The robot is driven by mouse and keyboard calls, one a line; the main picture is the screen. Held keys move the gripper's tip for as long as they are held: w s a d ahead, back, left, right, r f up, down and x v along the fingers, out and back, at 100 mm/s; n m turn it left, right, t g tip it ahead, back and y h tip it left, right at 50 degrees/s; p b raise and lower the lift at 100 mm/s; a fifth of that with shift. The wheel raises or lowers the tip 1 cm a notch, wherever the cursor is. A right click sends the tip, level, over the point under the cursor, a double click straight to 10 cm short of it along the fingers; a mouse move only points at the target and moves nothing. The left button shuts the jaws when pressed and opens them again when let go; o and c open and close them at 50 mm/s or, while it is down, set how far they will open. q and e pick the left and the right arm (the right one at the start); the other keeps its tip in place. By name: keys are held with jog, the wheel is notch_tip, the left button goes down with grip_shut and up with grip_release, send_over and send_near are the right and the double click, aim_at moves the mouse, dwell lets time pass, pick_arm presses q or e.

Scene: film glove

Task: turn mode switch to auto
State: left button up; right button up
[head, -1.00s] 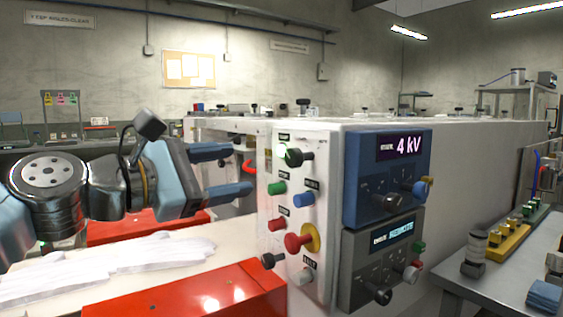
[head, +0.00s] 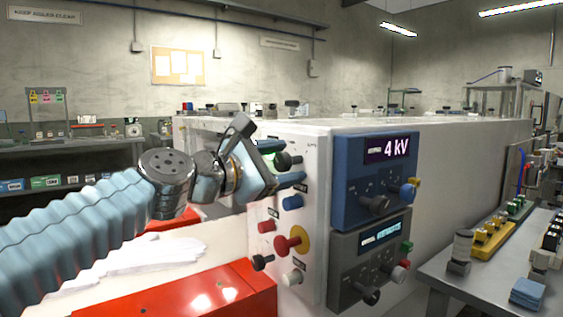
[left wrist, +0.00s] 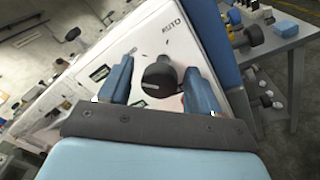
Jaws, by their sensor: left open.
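The mode switch is a black knob (head: 291,160) at the top of the white control panel (head: 312,215). In the left wrist view the knob (left wrist: 157,84) shows with the label AUTO (left wrist: 171,26) above it and a pale line on its face. My left gripper (head: 283,164) is at the panel, with its two blue fingers apart. In the left wrist view my left gripper (left wrist: 158,72) has one finger on each side of the knob, with gaps visible, so the knob is not clamped. My right gripper is not in view.
A blue 4 kV unit (head: 352,180) and a grey unit (head: 345,262) adjoin at right. Red boxes (head: 200,292) and white gloves (head: 120,262) lie in front.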

pick_arm(q)
jog(key=shift+c, duration=0.4)
jog(key=c, duration=1)
jog(key=shift+o, duration=0.2)
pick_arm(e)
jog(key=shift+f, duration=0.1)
